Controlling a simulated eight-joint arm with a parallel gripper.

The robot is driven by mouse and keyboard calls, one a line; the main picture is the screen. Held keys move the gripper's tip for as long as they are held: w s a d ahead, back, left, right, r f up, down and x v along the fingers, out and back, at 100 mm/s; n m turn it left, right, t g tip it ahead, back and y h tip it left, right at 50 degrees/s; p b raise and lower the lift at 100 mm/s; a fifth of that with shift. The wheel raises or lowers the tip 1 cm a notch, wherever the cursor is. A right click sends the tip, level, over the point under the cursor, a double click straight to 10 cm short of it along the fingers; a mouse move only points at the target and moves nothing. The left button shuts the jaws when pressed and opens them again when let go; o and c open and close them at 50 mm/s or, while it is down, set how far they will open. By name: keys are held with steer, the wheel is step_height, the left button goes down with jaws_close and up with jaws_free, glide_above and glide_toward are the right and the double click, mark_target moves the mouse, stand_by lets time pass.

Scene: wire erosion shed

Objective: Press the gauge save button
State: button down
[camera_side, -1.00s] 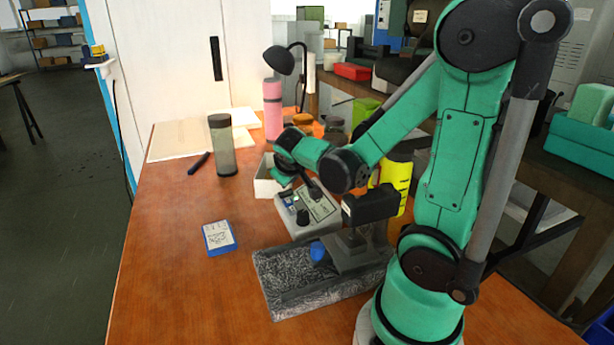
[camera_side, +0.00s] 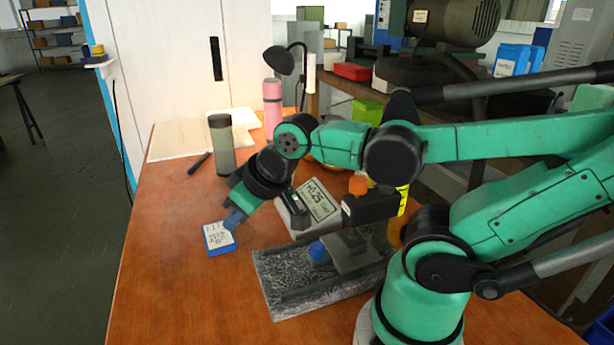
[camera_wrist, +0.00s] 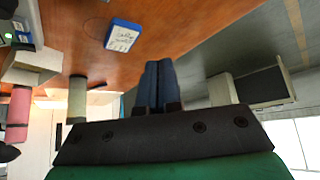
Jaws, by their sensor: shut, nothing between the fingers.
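The gauge (camera_side: 316,203) is a pale box with a tilted display that reads about +0.25. It stands on the bench in the middle of the side view, behind the grey-black stand with a blue knob (camera_side: 317,251). I cannot make out a save button on it; my arm covers part of its left side. My gripper (camera_side: 234,219) is shut and empty, pointing down left of the gauge. In the side view its tips overlap the far edge of a blue-and-white box (camera_side: 219,239). In the wrist view the shut fingers (camera_wrist: 158,68) appear apart from that box (camera_wrist: 123,36).
A grey-green jar (camera_side: 221,145), a dark pen (camera_side: 199,163), a pink bottle (camera_side: 272,110) and a black lamp (camera_side: 280,60) stand or lie farther back. An orange part (camera_side: 358,185) shows by the stand's dark head. The bench's front left is clear.

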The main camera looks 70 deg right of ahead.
steer(key=shift+d, duration=0.1)
steer(key=d+r+m+g, duration=0.2)
steer(key=d+m+g, duration=0.1)
steer(key=d, duration=0.7)
steer(key=w+d+r+m+g, duration=0.1)
steer(key=d+m+g, duration=0.3)
steer(key=d, duration=0.6)
steer(key=shift+w+r+m, duration=0.2)
steer(key=shift+r+m, duration=0.5)
steer(key=shift+m, duration=0.3)
step_height(320, 180, down, 14)
